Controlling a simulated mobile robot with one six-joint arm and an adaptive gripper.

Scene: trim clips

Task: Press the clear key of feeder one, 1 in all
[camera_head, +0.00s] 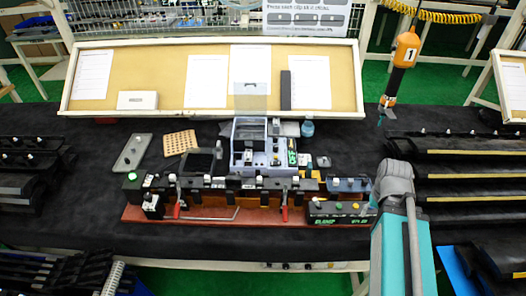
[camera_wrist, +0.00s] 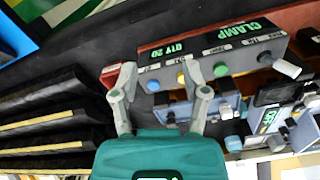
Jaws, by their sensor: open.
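A light blue-grey unit with a clear raised lid (camera_head: 236,140) stands at mid-table in the head view; it looks like the feeder. A small green display (camera_head: 292,157) is at its right side. Its key labels are too small to read, so I cannot tell the clear key. The wrist view shows part of a similar unit with a green display (camera_wrist: 268,120) at the right. My gripper (camera_wrist: 159,70) is open and empty, its fingers spread in front of a grey box marked CLAMP (camera_wrist: 215,58).
The CLAMP box (camera_head: 341,219) carries coloured buttons and a knob. A dark fixture rail with red-handled clamps (camera_head: 284,213) runs left of it. An orange tool marked 1 (camera_head: 405,50) hangs at upper right. Stacked dark trim (camera_head: 465,170) lies to the right.

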